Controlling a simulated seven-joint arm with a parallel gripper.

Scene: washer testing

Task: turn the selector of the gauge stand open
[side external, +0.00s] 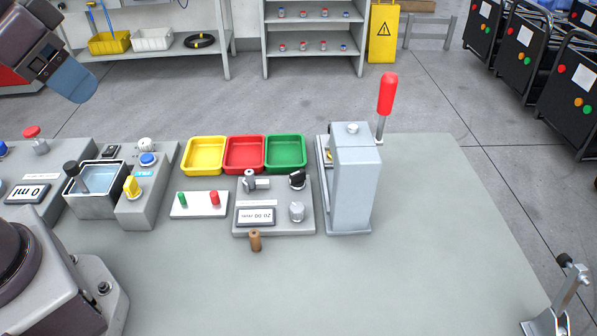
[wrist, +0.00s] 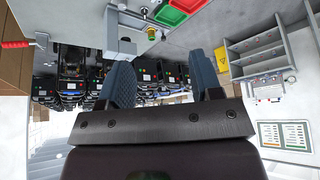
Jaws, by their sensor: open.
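The gauge stand (side external: 275,222) is a grey block on the table, with a display reading about 20.00. It carries a black knob (side external: 297,179) at its back right, a silver knob (side external: 296,211) at its front right and a small metal clamp-like part (side external: 255,181) at its back left. I cannot tell for certain which part is the selector. My gripper (side external: 72,82) is high at the upper left in the side view, far from the stand. In the wrist view my gripper (wrist: 163,80) shows its two blue fingers apart, with nothing between them.
A tall grey press (side external: 354,185) with a red-handled lever (side external: 386,95) stands right of the gauge stand. Yellow (side external: 204,170), red and green trays lie behind it. A brown peg (side external: 255,241) stands at its front. A white plate (side external: 199,211) is at its left. The front table is clear.

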